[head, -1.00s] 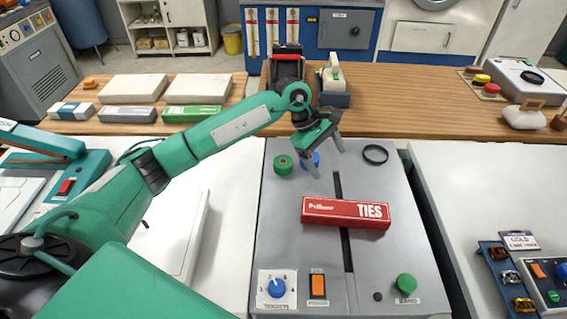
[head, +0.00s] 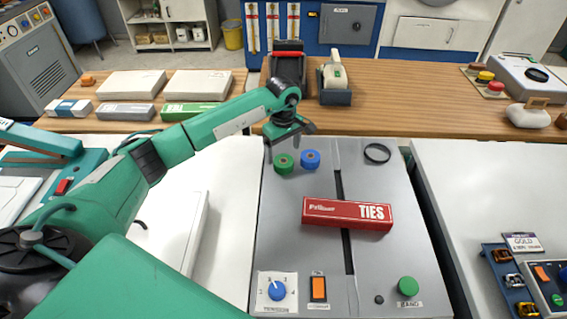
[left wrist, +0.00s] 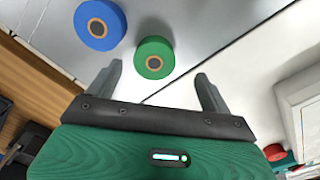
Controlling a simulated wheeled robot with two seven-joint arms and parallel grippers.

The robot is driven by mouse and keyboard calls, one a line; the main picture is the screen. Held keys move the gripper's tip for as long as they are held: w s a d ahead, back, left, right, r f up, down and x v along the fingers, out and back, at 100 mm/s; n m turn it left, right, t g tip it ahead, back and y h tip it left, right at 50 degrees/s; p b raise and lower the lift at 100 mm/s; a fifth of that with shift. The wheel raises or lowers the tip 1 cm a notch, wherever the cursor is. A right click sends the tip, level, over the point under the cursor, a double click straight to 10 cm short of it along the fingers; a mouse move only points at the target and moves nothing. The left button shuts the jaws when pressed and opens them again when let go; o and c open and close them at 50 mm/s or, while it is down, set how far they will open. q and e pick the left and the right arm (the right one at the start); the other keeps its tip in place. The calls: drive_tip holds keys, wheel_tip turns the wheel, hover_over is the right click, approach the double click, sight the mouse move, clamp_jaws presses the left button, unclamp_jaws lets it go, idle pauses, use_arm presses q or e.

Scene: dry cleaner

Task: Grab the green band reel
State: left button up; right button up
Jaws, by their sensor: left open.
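The green band reel (head: 284,164) lies flat on the back left of the grey machine top (head: 290,240). The blue reel (head: 310,159) lies close to its right. My left gripper (head: 290,150) is open and empty, behind and above the green reel in the head view. In the left wrist view, my left gripper (left wrist: 160,85) has its two fingers apart. The green reel (left wrist: 154,57) shows just beyond the gap between the fingertips, and the blue reel (left wrist: 100,25) is at upper left. My right gripper is not in view.
A red TIES box (head: 346,214) lies across the slot in the machine top. A black ring (head: 377,153) lies at the back right. A tape dispenser (head: 335,82) stands on the wooden counter (head: 420,105) behind.

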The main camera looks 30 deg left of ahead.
sight(284, 160)
use_arm(q)
drive_tip(key=shift+w+f, duration=0.1)
drive_tip(key=shift+f, duration=0.35)
drive_tip(key=f, duration=0.1)
drive_tip(key=f+p, duration=0.1)
drive_tip(key=f, duration=0.1)
drive_tip(key=shift+w+a+f+p, duration=0.2)
drive_tip(key=shift+w+f+p, duration=0.1)
drive_tip(key=shift+w, duration=0.1)
drive_tip(key=shift+f, duration=0.35)
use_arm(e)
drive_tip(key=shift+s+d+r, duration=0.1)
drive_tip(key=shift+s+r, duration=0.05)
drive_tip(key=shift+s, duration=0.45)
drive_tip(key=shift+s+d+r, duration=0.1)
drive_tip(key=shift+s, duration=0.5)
use_arm(q)
drive_tip(key=shift+c, duration=0.2)
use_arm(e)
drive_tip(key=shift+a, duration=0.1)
use_arm(q)
drive_tip(key=c, duration=1)
drive_tip(key=shift+c, duration=0.3)
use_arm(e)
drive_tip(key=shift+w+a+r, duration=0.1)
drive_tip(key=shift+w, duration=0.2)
